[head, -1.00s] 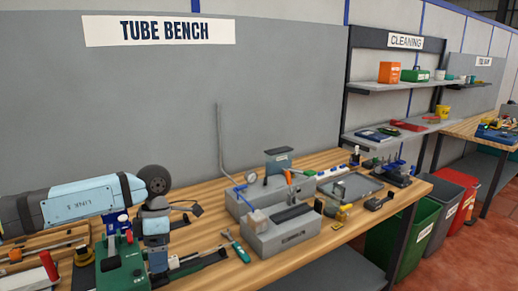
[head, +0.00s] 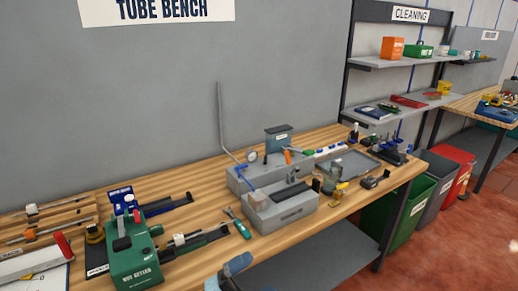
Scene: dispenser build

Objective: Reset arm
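A light-blue and dark-grey piece, which looks like part of my arm, shows at the bottom edge, in front of the bench's front edge. Whether a gripper is on its hidden end cannot be seen. No arm reaches over the wooden bench (head: 190,260) now.
The green machine (head: 134,258) stands at the front left of the bench. A grey block fixture (head: 284,212), a teal-handled tool (head: 241,228) and a grey tray (head: 348,163) lie to its right. Green (head: 408,212), grey and red bins stand on the floor at right.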

